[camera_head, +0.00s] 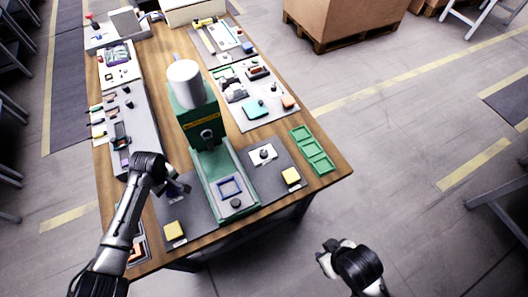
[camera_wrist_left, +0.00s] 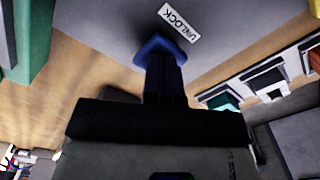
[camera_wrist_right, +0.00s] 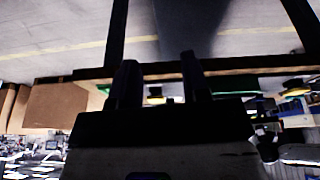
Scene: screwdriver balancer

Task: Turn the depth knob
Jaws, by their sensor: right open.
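The green press (camera_head: 200,118) with a white cylinder on top stands mid-table. A dark round part (camera_head: 207,136) is on its front, a black knob (camera_head: 235,203) is on its base, and another black knob (camera_head: 265,153) sits on a white plate to the right. I cannot read which is the depth knob. My left gripper (camera_head: 181,188) is low over the grey panel left of the base. In the left wrist view its fingers are close together on a blue part (camera_wrist_left: 156,46) beside an UNLOCK label (camera_wrist_left: 179,22). My right gripper (camera_wrist_right: 158,75) is open and empty, off the table's front right.
Yellow blocks (camera_head: 174,230) (camera_head: 290,176) sit on the grey panels either side of the base. Green trays (camera_head: 312,149) lie at the table's right edge. Trays of parts (camera_head: 258,92) fill the back. The floor around my right gripper is clear.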

